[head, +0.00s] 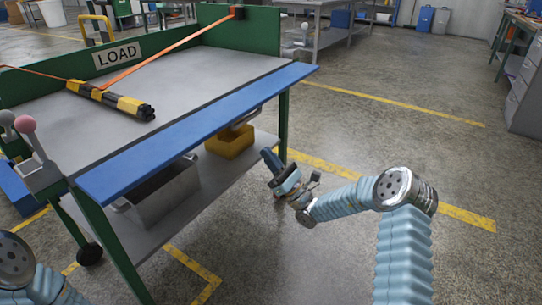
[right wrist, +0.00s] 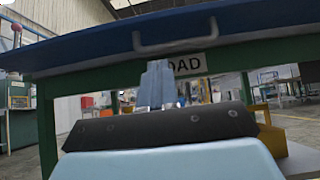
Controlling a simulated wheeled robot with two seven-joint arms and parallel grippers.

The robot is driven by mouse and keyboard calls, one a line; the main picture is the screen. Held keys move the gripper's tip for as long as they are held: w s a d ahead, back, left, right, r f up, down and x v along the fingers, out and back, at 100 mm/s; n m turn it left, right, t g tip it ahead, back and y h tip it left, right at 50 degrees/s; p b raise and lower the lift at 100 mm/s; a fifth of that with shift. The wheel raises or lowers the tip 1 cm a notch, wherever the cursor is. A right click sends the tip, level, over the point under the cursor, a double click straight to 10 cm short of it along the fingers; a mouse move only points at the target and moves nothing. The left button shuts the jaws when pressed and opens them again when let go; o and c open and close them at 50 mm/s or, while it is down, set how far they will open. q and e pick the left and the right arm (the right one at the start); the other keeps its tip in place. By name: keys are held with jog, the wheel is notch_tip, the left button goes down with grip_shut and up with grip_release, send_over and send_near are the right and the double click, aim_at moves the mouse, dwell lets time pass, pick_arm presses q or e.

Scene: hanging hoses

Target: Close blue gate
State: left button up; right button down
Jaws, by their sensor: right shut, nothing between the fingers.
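The blue gate (head: 205,125) is a long flat panel along the near side of the green-framed LOAD table. It lies about level with the tabletop, sticking out toward me. In the right wrist view the blue gate (right wrist: 90,55) spans the top, seen from below, with a pale handle (right wrist: 180,45) on it. My right gripper (head: 268,157) is beside the table's right front leg, below the gate and apart from it. Its fingers (right wrist: 160,85) are shut and empty, pointing at the table. My left arm shows at the lower left; its gripper is out of view.
A grey bin (head: 160,195) and a yellow bin (head: 230,142) stand on the lower shelf. A pink-knobbed lever (head: 28,126) is at the left. Floor to the right is clear.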

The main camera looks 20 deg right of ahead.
aim_at(239, 112)
jog(key=w+a+r+p, duration=0.1)
jog(key=w+a+r, duration=0.2)
jog(key=r, duration=0.5)
jog(key=shift+w+r, duration=0.35)
